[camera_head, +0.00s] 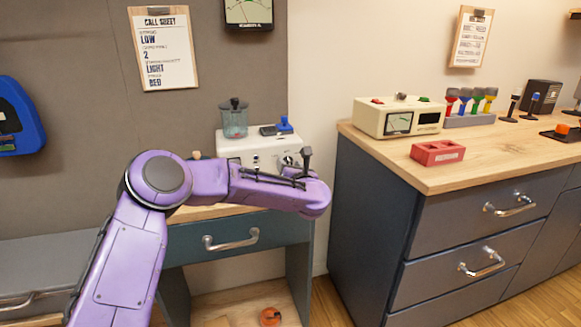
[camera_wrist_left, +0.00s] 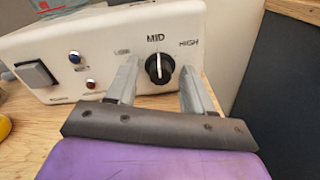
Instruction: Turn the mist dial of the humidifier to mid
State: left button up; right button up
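The humidifier (camera_head: 240,150) is a white box on the small wooden-topped table, partly hidden behind my purple left arm. In the left wrist view its front panel (camera_wrist_left: 110,72) shows a black round mist dial (camera_wrist_left: 159,68) with a white pointer line. The line points about straight up, toward the printed MID. HIGH is printed to the right; the label on the left is too faint to read. My left gripper (camera_wrist_left: 159,72) is open, one finger on each side of the dial, with visible gaps. Contact cannot be seen. My right gripper is not in view.
A clear tank (camera_head: 235,122) stands on top. A dark cabinet (camera_head: 375,200) stands close on the right. A call sheet (camera_head: 163,50) hangs above.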

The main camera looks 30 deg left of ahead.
pick_arm(q)
jog(key=v, duration=1)
jog(key=shift+s+d+b, duration=0.2)
jog(key=shift+b, duration=0.15)
